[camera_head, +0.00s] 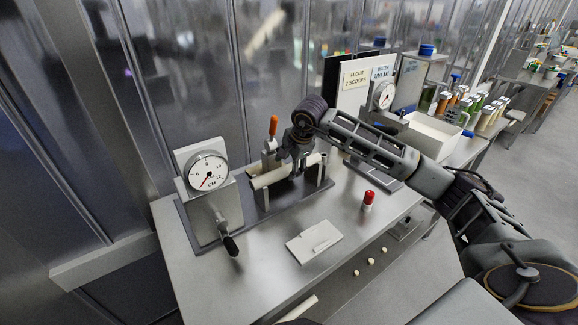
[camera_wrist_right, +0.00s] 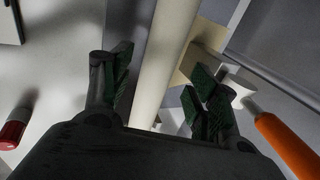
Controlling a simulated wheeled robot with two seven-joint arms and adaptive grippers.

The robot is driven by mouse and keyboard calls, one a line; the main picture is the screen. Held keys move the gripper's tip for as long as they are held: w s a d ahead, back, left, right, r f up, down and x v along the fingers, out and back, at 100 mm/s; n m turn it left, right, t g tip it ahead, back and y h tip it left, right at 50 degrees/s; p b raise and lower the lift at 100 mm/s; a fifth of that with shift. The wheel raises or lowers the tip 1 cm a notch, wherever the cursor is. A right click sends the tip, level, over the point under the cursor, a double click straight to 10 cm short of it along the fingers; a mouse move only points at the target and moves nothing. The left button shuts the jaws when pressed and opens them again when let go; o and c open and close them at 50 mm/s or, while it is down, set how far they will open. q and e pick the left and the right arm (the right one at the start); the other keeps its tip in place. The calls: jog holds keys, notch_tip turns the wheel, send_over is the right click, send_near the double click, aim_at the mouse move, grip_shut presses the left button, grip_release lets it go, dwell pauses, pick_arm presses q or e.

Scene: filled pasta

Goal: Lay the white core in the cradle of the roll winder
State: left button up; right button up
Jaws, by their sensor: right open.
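The white core (camera_head: 272,178) is a pale cylinder lying level along the roll winder's dark base (camera_head: 295,208). It appears to rest in the cradle between the winder's upright posts (camera_head: 321,171); my gripper hides part of its middle and the contact at its ends. My right gripper (camera_head: 296,163) is over the core from above, its fingers open. In the right wrist view the core (camera_wrist_right: 164,62) runs between the two spread green-padded fingers, with a gap on each side. My left gripper is not in view.
A dial gauge (camera_head: 208,171) and a black-handled crank (camera_head: 230,244) stand left of the core. An orange-handled lever (camera_head: 273,126) rises behind it. A white plate (camera_head: 314,243) and a red-capped bottle (camera_head: 368,201) lie in front. Another pale cylinder (camera_head: 297,308) shows at the bottom edge.

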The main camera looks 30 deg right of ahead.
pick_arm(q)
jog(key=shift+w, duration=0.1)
pick_arm(e)
jog(key=v, duration=1.1)
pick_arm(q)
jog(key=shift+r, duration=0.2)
pick_arm(e)
jog(key=shift+r, duration=0.15)
dwell(0.7)
pick_arm(q)
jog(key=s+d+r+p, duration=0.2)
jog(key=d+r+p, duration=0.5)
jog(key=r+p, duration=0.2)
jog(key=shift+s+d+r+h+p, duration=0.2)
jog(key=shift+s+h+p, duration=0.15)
jog(key=shift+p, duration=0.2)
pick_arm(e)
notch_tip(320, 180, up, 10)
